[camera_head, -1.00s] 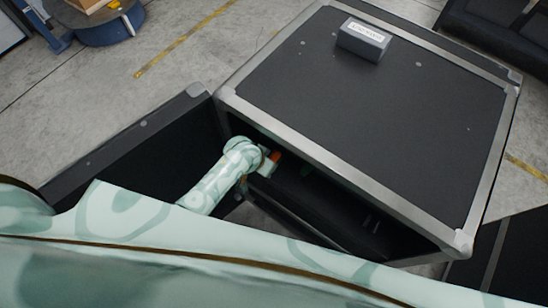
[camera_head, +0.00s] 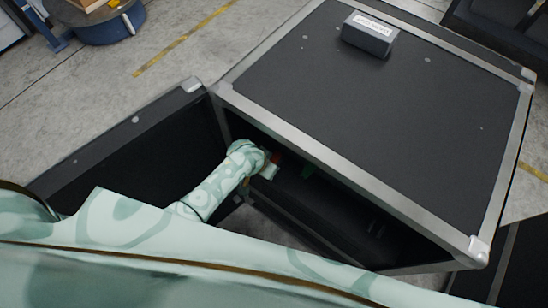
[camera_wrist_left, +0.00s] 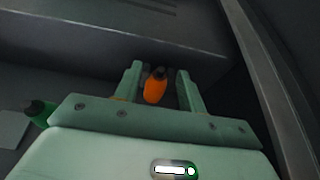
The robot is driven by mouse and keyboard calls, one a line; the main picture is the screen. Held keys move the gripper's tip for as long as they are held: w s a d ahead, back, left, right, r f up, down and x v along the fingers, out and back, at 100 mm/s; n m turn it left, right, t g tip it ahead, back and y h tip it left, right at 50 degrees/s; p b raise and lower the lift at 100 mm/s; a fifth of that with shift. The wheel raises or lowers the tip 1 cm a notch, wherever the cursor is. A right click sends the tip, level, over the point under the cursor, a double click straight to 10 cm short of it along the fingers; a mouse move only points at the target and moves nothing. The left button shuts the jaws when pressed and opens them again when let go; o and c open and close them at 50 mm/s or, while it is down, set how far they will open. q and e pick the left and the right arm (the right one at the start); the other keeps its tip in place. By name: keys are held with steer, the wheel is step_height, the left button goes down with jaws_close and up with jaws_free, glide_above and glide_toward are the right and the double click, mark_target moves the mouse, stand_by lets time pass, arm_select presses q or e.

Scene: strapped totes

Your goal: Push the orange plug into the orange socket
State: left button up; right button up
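The orange plug (camera_wrist_left: 154,90) has a rounded orange body and a dark end. In the left wrist view it lies between the two fingers of my left gripper (camera_wrist_left: 159,72), with a gap visible on each side. The fingers look open around it. In the head view my left gripper (camera_head: 269,166) reaches into the open front of the black case, and only a small dim patch of orange (camera_head: 275,157) shows beside it. I cannot make out the orange socket; the dark equipment face lies just beyond the plug. My right gripper is not in view.
The black case (camera_head: 375,165) has a metal-edged top with a labelled grey box (camera_head: 369,36) on it. Its open door panel (camera_head: 125,140) stands at the left. A green connector (camera_wrist_left: 38,112) is left of the gripper. A metal edge (camera_wrist_left: 270,80) runs close on the right.

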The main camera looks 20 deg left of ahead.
arm_select(q)
jaws_close()
steer(key=shift+r+p, duration=0.3)
steer(key=shift+r, duration=0.1)
step_height(320, 180, up, 3)
steer(key=shift+f+p, duration=0.2)
steer(key=shift+p, duration=0.6)
steer(key=s+d+r+p, duration=0.2)
steer(key=s+r+p, duration=0.6)
steer(key=s, duration=0.5)
steer(key=shift+s+d+r, duration=0.3)
steer(key=shift+s+r, duration=0.1)
steer(key=shift+r, duration=0.4)
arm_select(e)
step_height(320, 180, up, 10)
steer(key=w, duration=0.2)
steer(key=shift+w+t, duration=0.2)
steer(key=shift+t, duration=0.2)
